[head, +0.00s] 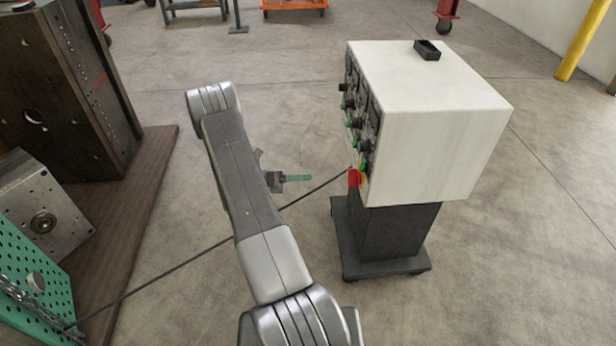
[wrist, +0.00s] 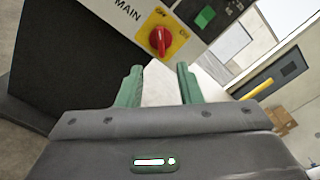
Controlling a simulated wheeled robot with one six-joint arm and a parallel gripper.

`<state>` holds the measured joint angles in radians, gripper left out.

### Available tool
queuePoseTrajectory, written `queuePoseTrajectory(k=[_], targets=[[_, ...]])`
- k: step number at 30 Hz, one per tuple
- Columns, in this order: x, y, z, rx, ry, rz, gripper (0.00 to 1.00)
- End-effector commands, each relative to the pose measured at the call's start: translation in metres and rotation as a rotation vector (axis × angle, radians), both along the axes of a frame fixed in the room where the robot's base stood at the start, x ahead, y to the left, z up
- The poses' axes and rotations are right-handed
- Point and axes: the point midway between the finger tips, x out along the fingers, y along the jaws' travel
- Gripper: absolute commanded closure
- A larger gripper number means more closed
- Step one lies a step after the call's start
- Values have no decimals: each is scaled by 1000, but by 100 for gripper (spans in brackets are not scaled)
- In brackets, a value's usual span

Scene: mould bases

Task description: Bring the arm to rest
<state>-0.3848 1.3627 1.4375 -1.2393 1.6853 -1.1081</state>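The switch's red part (head: 354,177) also shows at the cabinet's lower front edge in the head view.
A black cable (head: 180,266) runs from the cabinet behind my arm to the lower left. Dark mould blocks (head: 60,80) and a green perforated plate (head: 35,275) stand at left on a brown base (head: 150,170). A small black tray (head: 427,50) lies on the cabinet. Floor is clear around it.

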Motion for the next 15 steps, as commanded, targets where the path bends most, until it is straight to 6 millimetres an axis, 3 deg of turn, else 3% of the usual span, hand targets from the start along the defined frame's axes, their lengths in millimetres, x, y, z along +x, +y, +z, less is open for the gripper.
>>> queuePoseTrajectory(k=[8, 15], targets=[[0, -2, 0, -1, 0, -1, 67], [1, -29, 0, -1, 0, -4, 67]])
